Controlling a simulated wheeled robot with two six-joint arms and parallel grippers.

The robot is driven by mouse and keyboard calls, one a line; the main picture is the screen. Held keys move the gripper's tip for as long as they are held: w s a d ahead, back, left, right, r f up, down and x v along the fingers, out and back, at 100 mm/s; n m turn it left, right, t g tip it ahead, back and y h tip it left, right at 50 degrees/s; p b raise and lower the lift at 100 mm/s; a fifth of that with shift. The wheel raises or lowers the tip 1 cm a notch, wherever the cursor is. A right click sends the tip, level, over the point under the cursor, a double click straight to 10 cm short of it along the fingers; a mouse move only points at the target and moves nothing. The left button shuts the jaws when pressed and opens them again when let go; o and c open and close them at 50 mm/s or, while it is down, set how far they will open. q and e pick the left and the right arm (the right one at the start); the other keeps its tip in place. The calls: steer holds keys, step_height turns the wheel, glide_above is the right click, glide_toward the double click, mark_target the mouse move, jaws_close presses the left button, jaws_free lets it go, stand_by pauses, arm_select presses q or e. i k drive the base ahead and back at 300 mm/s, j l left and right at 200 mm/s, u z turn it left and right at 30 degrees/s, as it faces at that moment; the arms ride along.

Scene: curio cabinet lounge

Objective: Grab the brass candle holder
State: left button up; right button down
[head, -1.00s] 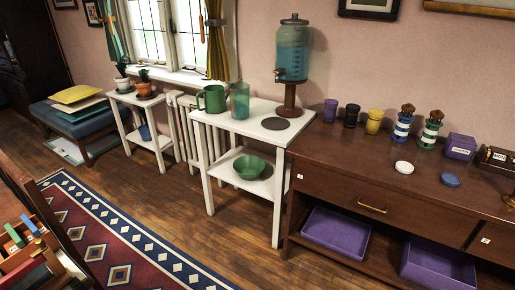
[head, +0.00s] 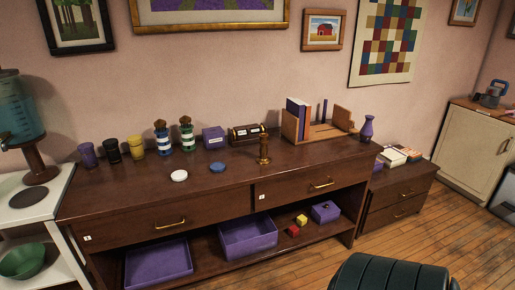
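Neither of my grippers shows in the head view.
A white lid (head: 179,175) and a blue lid (head: 217,167) lie left of the holder. Striped jars (head: 187,134) and cups stand further left. A book rack (head: 318,125) and purple vase (head: 367,128) stand right. A dark green ribbed seat (head: 392,274) is in front.

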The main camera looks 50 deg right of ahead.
mark_target(263, 159)
steer(key=z, duration=1.75)
steer(key=i+z, duration=0.15)
steer(key=i, duration=0.4)
